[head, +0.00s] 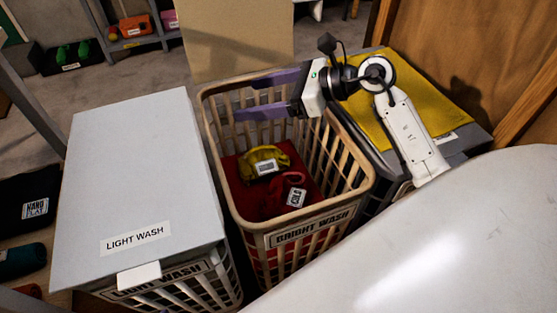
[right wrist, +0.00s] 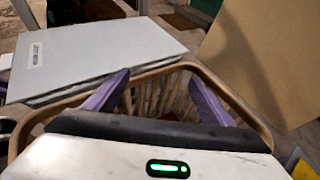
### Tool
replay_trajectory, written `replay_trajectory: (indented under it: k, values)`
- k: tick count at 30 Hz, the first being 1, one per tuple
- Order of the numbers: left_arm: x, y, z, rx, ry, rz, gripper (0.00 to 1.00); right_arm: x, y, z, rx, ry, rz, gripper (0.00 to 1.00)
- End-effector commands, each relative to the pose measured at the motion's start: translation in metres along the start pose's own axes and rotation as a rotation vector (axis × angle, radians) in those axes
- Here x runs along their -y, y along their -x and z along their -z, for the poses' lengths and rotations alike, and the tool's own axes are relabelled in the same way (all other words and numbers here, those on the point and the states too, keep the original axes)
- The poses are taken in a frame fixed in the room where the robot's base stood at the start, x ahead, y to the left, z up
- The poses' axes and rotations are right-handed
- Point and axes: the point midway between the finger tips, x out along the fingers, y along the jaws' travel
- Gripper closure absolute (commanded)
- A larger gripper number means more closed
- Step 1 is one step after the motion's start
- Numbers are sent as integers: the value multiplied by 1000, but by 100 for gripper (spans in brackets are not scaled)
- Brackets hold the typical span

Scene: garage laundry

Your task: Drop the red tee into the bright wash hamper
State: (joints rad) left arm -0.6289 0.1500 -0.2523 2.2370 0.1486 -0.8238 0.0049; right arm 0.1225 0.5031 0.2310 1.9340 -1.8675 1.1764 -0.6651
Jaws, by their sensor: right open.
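The bright wash hamper (head: 350,190) is a tan slatted basket, open at the top, with a BRIGHT WASH label on its front. Inside lie a flat red cloth (head: 240,192), a yellow folded item (head: 264,163) with a tag and a small red bundle (head: 291,186) with a tag. I cannot tell which red piece is the tee. My right gripper (head: 245,97) has purple fingers spread apart and empty, over the far part of the hamper's opening. The right wrist view shows the fingers (right wrist: 158,74) against the hamper's rim (right wrist: 262,130). My left gripper is not in view.
The light wash hamper (head: 140,165) stands to the left with its grey lid closed. Another bin on the right has a yellow cloth (head: 430,95) on its top. A tan board (head: 237,40) stands behind the hamper. A shelf (head: 130,38) with shoes is at the back left.

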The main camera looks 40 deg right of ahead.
Motion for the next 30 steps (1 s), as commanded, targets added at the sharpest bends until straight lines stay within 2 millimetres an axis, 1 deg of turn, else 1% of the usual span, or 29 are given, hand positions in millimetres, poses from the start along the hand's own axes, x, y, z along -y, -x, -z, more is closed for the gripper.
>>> replay_trajectory:
  k: [4,6,12,15,18,21,30]
  values:
    - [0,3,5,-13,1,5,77,1,22,0,-5,2,3,24]
    - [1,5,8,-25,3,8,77,1,36,0,-5,1,4,24]
    - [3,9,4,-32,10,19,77,0,74,0,-3,1,2,24]
    - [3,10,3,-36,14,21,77,0,88,0,-2,0,2,24]
    - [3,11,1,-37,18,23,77,0,96,0,0,1,1,24]
    - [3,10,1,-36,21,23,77,0,100,0,0,1,1,24]
    - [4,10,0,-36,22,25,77,0,100,-1,1,2,1,24]
